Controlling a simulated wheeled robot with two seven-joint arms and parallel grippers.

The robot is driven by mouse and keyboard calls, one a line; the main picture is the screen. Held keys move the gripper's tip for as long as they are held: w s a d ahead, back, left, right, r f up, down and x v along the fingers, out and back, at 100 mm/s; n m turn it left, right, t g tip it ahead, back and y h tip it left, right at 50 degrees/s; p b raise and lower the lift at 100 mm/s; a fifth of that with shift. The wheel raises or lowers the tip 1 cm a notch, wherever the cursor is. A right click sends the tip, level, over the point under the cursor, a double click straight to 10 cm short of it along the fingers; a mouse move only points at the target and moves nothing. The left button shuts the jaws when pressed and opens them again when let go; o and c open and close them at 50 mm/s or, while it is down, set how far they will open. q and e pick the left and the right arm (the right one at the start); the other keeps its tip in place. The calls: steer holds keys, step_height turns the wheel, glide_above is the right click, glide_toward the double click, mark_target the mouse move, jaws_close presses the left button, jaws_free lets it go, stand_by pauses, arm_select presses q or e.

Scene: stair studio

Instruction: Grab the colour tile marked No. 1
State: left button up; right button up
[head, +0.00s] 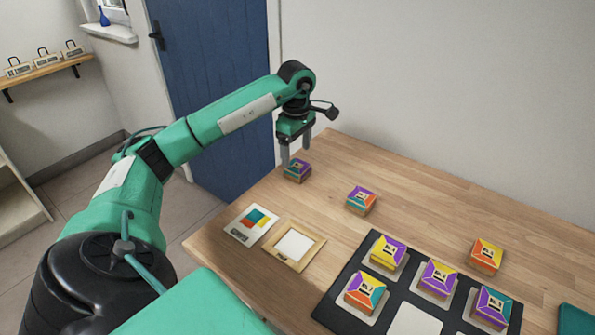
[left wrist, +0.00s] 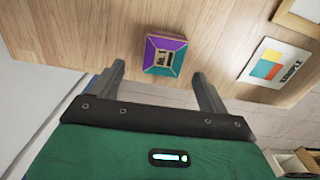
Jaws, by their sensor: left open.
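A square colour tile block (head: 297,171) with purple, teal and orange faces sits near the table's far left edge. In the left wrist view this tile (left wrist: 165,55) lies just ahead of the fingers, roughly centred between them; its small label is too blurred to read surely. My left gripper (head: 295,155) is open and empty, pointing down right beside and above this tile. My right gripper is not in view.
A black board (head: 335,307) with pale square places holds several more tiles at the front right. A colour card (head: 251,224) and a wooden frame (head: 294,246) lie near the left edge. The far right tabletop (head: 430,200) is clear.

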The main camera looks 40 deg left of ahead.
mark_target(296, 165)
arm_select(q)
steer(key=shift+s+d+f, duration=0.1)
steer(key=shift+f, duration=1.2)
steer(key=shift+s+f, duration=0.1)
steer(key=shift+f, duration=1.2)
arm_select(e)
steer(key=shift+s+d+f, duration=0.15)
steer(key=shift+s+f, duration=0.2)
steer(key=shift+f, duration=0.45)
arm_select(q)
steer(key=shift+c, duration=0.5)
steer(key=c, duration=1)
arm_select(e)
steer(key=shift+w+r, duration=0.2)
